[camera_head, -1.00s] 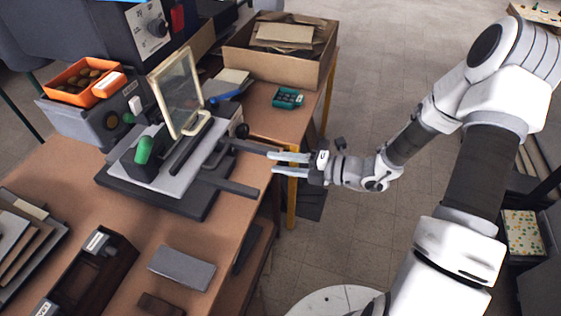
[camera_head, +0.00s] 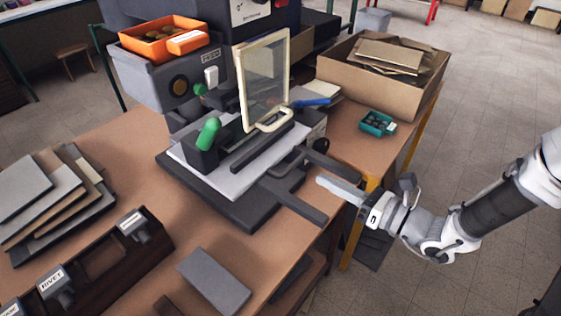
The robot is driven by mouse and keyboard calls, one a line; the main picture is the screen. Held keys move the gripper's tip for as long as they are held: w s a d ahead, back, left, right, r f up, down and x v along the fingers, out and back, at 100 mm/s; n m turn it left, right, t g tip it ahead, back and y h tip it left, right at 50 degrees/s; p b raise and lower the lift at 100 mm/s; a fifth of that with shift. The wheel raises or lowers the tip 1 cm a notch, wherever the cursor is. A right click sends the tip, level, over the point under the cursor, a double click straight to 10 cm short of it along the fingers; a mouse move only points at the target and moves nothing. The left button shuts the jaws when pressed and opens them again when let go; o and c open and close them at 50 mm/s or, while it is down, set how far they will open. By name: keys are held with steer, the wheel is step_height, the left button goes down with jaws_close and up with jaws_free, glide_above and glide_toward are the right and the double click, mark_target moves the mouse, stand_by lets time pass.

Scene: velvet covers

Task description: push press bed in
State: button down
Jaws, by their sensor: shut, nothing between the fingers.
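The press bed (camera_head: 228,168) is a light grey sliding plate with a dark block and a green knob (camera_head: 209,132) on it. It sits out toward the front of the press (camera_head: 185,85), on a dark base (camera_head: 245,212) with two dark rails reaching to the table edge. A clear framed guard (camera_head: 264,85) stands upright over its back part, with a cream handle. My gripper (camera_head: 322,182) is shut and empty. Its fingertips are by the ends of the rails, right of the bed; whether they touch a rail I cannot tell.
A cardboard box (camera_head: 412,80) and a teal tray (camera_head: 377,123) stand at the back right of the table. Grey plates (camera_head: 60,195) and a dark rack (camera_head: 110,255) lie at left. A grey block (camera_head: 213,280) lies in front. Open floor is at right.

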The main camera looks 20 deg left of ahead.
steer(key=a+n+b, duration=0.1)
steer(key=n, duration=0.2)
steer(key=b, duration=0.3)
glide_toward(248, 140)
steer(key=a, duration=0.1)
steer(key=w+a+f, duration=0.1)
steer(key=shift+a, duration=0.35)
steer(key=b+x, duration=0.1)
steer(key=x, duration=0.3)
steer(key=shift+a, duration=0.2)
steer(key=shift+a+r, duration=0.1)
steer(key=shift+r, duration=0.2)
steer(key=shift+y, duration=0.3)
